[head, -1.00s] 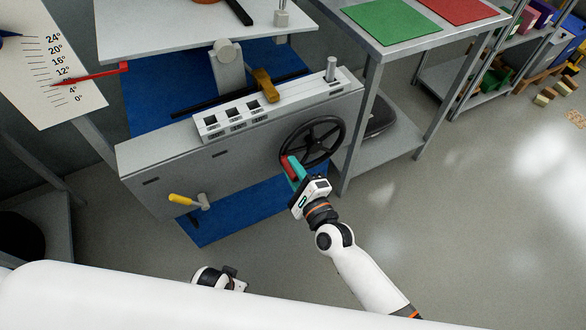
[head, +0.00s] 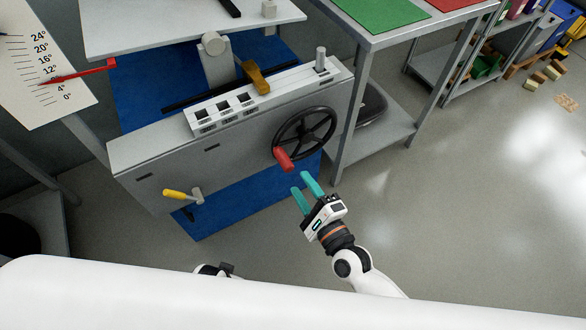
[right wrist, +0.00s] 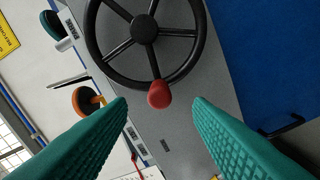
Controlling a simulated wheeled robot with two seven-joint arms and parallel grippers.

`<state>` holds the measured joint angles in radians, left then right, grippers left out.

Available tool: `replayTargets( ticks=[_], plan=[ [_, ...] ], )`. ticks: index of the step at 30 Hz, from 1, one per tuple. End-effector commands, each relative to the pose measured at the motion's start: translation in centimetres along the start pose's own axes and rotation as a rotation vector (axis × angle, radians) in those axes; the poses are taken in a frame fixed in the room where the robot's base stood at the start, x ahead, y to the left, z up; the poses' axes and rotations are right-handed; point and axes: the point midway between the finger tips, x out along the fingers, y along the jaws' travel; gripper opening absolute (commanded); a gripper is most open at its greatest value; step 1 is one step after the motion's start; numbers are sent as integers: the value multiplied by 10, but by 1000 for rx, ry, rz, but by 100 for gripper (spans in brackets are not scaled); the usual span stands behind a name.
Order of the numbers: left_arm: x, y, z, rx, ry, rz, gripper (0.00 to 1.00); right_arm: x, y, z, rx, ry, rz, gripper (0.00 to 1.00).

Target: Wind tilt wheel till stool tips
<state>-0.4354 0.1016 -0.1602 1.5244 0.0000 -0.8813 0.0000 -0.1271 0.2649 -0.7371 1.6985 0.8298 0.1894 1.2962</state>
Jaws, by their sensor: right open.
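The tilt wheel (head: 304,134) is a black spoked handwheel on the front of the grey machine. Its red knob (head: 284,159) sits at the lower left of the rim in the head view. In the right wrist view the wheel (right wrist: 145,30) is ahead, with the red knob (right wrist: 159,94) between the fingertips in the picture. My right gripper (head: 300,181) is open with teal fingers, below the knob and apart from it. A red pointer (head: 75,75) reads near 8° on the white scale (head: 45,60). I cannot make out the stool. Only a fragment of my left arm shows at the bottom.
A yellow-handled lever (head: 178,194) projects from the machine's front left. A grey table (head: 385,38) with green and red mats stands right of the wheel. A white platform (head: 150,28) is above the machine.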

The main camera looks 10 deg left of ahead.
Motion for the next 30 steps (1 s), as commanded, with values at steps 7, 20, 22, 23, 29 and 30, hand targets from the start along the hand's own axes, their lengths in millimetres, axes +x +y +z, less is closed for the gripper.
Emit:
replayTargets(
  ticks=[7,20,22,23,29,30],
  plan=[
    [2,-1,2,0,-5,-1,0,-31,0,0,0,0,0,46],
    [2,-2,0,0,0,-3,0,-34,0,0,0,0,1,46],
    [2,-2,-2,0,2,-3,0,-34,0,0,0,0,1,46],
    [2,-2,-2,0,3,-3,0,-34,0,0,0,0,1,46],
    [1,-5,-3,-2,3,-7,0,-35,-7,5,-65,-8,-32,46],
    [1,-4,-3,-2,3,-7,0,-36,-15,10,-127,-14,-65,46]
  ],
)
